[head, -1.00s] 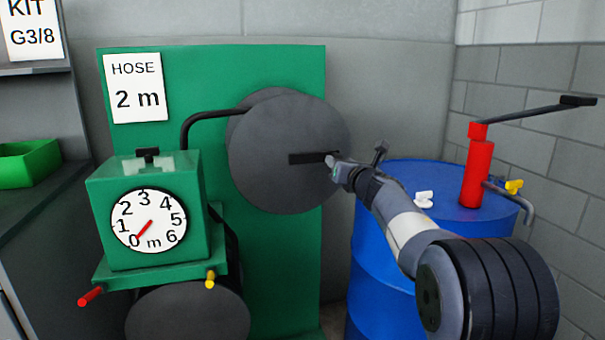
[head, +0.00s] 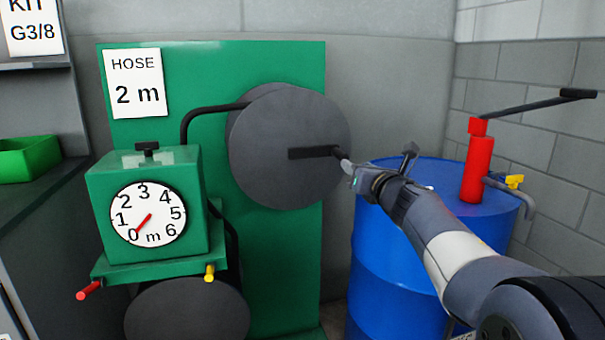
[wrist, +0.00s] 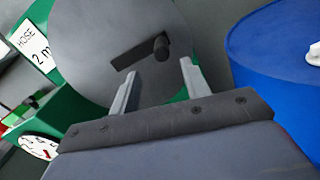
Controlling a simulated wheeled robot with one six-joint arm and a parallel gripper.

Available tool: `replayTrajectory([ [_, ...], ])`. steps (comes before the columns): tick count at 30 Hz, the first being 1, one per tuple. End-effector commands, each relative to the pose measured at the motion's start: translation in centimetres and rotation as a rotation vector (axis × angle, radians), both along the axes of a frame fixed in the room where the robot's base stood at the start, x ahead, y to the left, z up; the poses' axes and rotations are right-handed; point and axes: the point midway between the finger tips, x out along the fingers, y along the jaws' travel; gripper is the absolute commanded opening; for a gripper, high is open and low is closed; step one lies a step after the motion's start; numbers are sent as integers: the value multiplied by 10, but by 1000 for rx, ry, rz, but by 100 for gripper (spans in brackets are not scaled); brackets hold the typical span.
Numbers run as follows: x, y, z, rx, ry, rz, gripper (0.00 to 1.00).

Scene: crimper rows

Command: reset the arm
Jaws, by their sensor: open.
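My gripper (head: 345,164) is in front of the grey hose reel disc (head: 265,165), at its right side. In the wrist view my gripper (wrist: 158,85) has its two fingers apart with nothing held between them. The reel's black crank bar (head: 312,153) and its round handle (wrist: 161,47) lie just beyond the fingertips. The handle looks clear of the fingers in the wrist view. My arm reaches in from the lower right of the head view.
A green machine (head: 150,190) with a metre dial (head: 148,213) stands left, its needle near 0. A blue drum (head: 400,255) with a red pump (head: 476,160) and long lever (head: 540,103) stands right, behind my arm. A green bin (head: 28,158) is far left.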

Motion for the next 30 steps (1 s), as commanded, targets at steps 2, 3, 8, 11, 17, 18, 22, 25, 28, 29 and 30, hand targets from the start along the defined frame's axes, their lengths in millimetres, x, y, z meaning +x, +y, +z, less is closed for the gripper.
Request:
replayTrajectory([
  [2,17,5,-3,-1,6,2,45],
  [3,23,7,-2,0,5,2,45],
  [8,48,15,-2,0,6,2,45],
  [11,64,19,-1,0,6,2,45],
  [17,94,28,-1,-1,6,2,45],
  [18,99,29,-1,-1,6,2,45],
  [22,96,30,-24,154,51,2,45],
  [25,95,33,-35,263,82,4,45],
  [28,94,37,-47,369,113,4,45],
  [29,94,38,-50,401,122,6,45],
  [30,93,41,-54,442,134,5,45],
])
